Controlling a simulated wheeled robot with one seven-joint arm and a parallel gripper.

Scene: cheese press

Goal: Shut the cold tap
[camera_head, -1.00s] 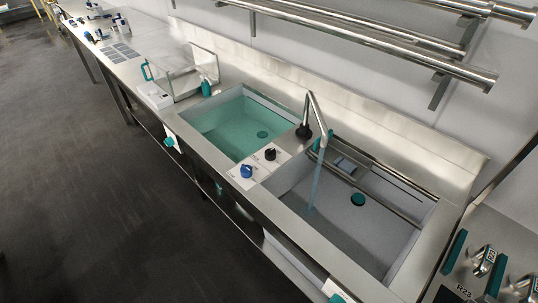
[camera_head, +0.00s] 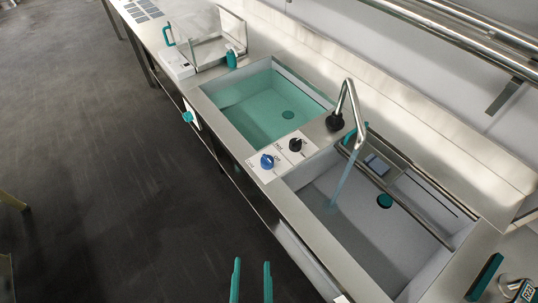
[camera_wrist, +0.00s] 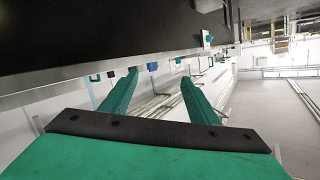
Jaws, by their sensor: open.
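The blue tap knob (camera_head: 267,161) sits on a white plate on the counter strip between the two basins, with a label beside it that looks like "Cold". A black knob (camera_head: 295,145) stands beside it on the same plate. Water runs from the metal spout (camera_head: 348,98) into the right basin (camera_head: 335,205). My gripper (camera_head: 251,268) shows two green fingers at the bottom of the head view, apart and empty, over the floor in front of the counter. In the wrist view my gripper (camera_wrist: 150,92) is open with nothing between its fingers.
The left basin (camera_head: 255,105) holds greenish water. Steel rails (camera_head: 450,35) run along the wall. The dark floor (camera_head: 110,190) at left is clear.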

